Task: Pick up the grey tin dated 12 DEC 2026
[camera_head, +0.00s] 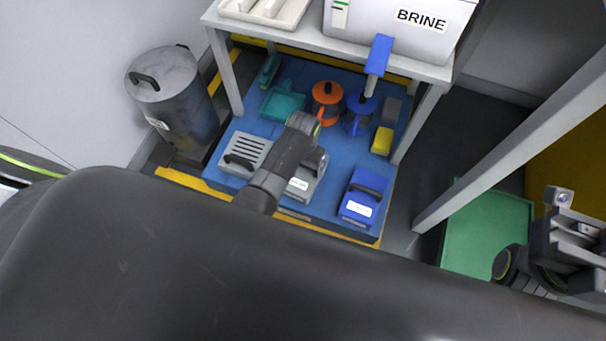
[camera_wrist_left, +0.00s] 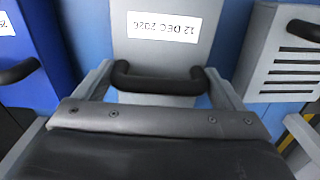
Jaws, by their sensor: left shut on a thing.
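The grey tin (camera_head: 303,188) stands near the front middle of the blue mat, partly hidden by my left arm. In the left wrist view the tin (camera_wrist_left: 185,55) shows a white label reading 12 DEC 2026, upside down, and a black handle (camera_wrist_left: 160,82). My left gripper (camera_wrist_left: 160,92) is at this handle, a finger toward each end, and is shut on the tin. In the head view its fingers are mostly hidden behind the wrist. My right gripper (camera_head: 575,240) is at the right edge, away from the tins; its jaws are unclear.
A blue tin (camera_head: 365,190) stands right of the grey tin, a slotted grey box (camera_head: 246,153) left. Orange (camera_head: 327,95) and blue (camera_head: 357,115) jugs stand behind, near a teal tray (camera_head: 283,104). A white table (camera_head: 300,35) overhangs the back. A metal bin (camera_head: 172,95) stands left.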

